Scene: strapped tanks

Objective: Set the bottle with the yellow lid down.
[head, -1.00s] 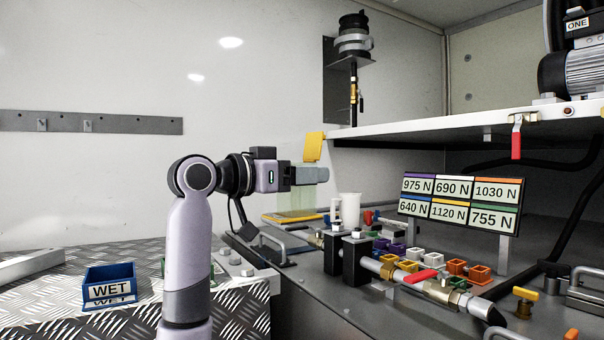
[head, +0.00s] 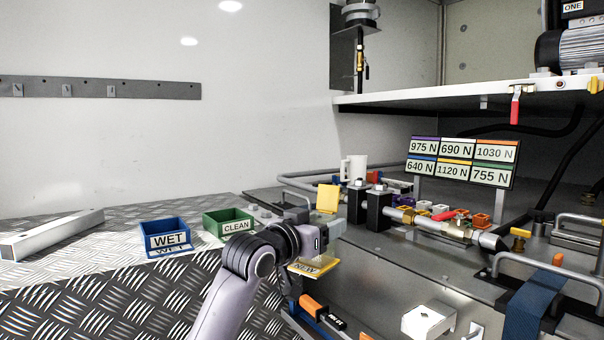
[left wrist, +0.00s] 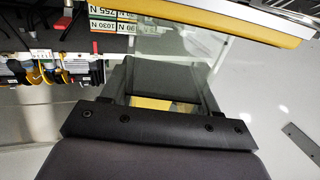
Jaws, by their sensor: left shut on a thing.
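The bottle has a yellow lid (head: 328,198) and a clear body that barely shows. It is upright or nearly so in the head view. My left gripper (head: 331,226) is shut on its body, below the lid. A yellow plate with a lettered white label (head: 314,266) shows below the gripper and looks like the bottle's lower end. I cannot tell whether it touches anything. In the left wrist view a yellow edge (left wrist: 240,22) crosses the top, and clear material shows around the dark fingers (left wrist: 160,80). My right gripper is not in view.
A blue WET bin (head: 165,237) and a green CLEAN bin (head: 228,226) stand on the tread-plate surface at left. A white box (head: 428,320) is at lower right.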

